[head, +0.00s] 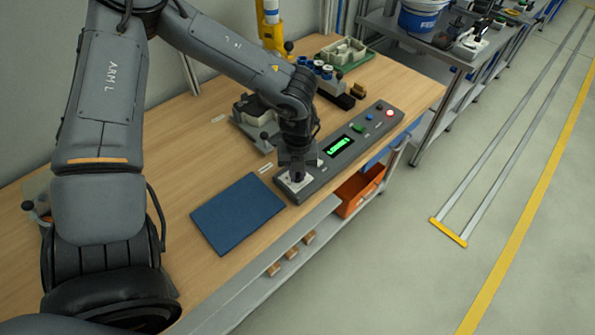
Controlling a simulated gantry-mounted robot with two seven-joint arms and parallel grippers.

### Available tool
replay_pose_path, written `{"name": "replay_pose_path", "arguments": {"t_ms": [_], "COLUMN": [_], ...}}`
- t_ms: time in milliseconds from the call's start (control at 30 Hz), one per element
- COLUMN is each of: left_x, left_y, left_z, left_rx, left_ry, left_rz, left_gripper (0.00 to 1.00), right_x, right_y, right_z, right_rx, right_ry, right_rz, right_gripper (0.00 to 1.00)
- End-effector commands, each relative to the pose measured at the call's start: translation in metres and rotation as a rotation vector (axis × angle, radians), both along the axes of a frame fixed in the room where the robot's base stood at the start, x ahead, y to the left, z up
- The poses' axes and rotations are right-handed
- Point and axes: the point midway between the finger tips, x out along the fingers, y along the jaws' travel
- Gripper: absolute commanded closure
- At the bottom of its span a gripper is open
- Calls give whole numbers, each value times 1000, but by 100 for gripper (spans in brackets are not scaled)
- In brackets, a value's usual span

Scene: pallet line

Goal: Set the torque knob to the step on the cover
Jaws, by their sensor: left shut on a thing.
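A long grey control box (317,183) lies near the front edge of the wooden bench. It has a lit green display (340,146), a green button (359,128), a blue button and a glowing red button (389,113). My left gripper (297,174) points down at the box's near left end, over a pale dial plate (284,183). It is shut on the torque knob there, and its fingers hide most of the knob. The digits on the display are too small to read. I cannot make out a marked step on any cover. My right gripper is not in view.
A blue mat (237,213) lies left of the box. A grey fixture (254,118) stands behind my left wrist, and a green tray (345,54) sits farther back. An orange bin (358,190) is below the bench edge. Bare wood lies left of the mat.

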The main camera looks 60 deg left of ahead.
Motion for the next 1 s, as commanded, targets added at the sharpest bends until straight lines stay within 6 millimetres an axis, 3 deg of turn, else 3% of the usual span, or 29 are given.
{"name": "replay_pose_path", "arguments": {"t_ms": [67,100,267,667,1000], "left_x": [0,0,0,1,1], "left_y": [0,0,0,0,0], "left_z": [0,0,0,7,61], "left_rx": [-1,-1,0,1,0], "left_ry": [0,0,0,-1,-4], "left_rz": [0,0,0,0,0], "left_gripper": [100,82,60,60,60], "right_x": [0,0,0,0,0], "right_y": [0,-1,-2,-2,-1], "right_z": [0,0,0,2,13], "right_rx": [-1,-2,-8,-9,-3], "right_ry": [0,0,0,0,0], "right_rz": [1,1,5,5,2], "right_gripper": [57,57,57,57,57]}}
